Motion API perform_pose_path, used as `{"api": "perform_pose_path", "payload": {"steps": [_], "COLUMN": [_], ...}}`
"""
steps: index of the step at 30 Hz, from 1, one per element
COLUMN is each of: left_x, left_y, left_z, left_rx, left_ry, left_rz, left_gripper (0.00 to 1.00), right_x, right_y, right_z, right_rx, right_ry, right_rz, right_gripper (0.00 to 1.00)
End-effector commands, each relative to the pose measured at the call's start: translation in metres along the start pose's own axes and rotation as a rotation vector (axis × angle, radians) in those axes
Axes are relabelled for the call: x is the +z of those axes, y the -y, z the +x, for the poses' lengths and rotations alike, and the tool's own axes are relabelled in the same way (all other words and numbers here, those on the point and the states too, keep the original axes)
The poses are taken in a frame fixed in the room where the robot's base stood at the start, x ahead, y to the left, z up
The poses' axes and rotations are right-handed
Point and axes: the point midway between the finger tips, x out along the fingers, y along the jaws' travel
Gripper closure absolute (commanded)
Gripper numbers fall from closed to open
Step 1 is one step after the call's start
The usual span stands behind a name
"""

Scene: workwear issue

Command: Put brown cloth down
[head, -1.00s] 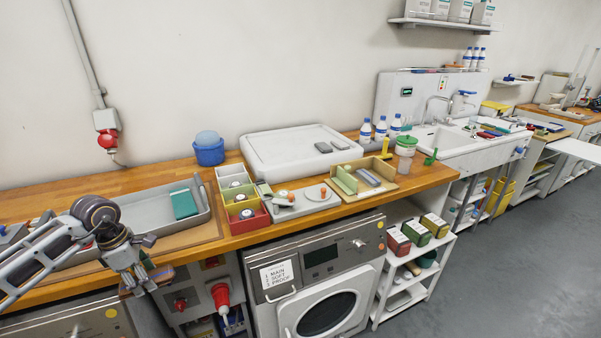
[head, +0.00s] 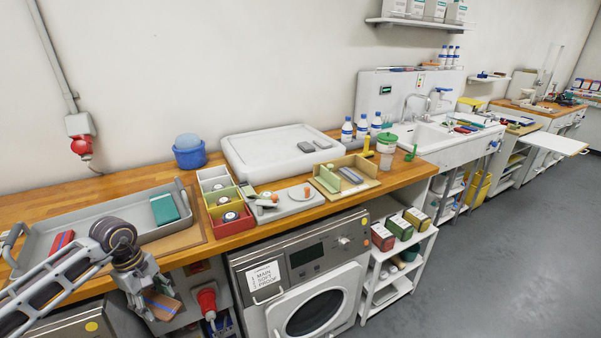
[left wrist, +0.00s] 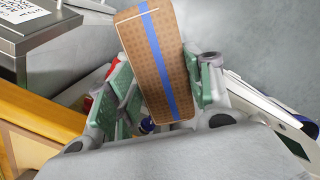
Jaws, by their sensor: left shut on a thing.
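The brown cloth (left wrist: 154,60), folded into a flat strip with a blue stripe, is between the green-padded fingers of my left gripper (left wrist: 160,95) in the left wrist view. In the head view the brown cloth (head: 163,304) hangs from my left gripper (head: 145,290), in front of the bench edge and apart from the worktop. My left gripper is shut on it. My right gripper is not in view.
A grey tray (head: 106,233) on the wooden bench holds a green cloth (head: 164,209) and a red cloth (head: 62,241). Coloured bins (head: 230,220) stand right of it. A washing machine (head: 300,275) and a shelf unit (head: 392,270) are below the worktop.

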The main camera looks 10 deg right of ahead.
Motion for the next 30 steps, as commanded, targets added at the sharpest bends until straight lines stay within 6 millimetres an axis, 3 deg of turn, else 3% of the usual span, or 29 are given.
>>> {"api": "perform_pose_path", "payload": {"steps": [21, 30], "left_x": [0.047, 0.061], "left_y": [-0.011, -0.013], "left_z": [0.039, 0.050], "left_rx": [-0.083, -0.109], "left_ry": [0.001, 0.001], "left_rz": [0.680, 0.890], "left_gripper": [0.72, 0.72], "right_x": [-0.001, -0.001], "right_y": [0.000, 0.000], "right_z": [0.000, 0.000], "right_rx": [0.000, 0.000], "right_ry": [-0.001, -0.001], "right_rz": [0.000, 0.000], "right_gripper": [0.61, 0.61]}}
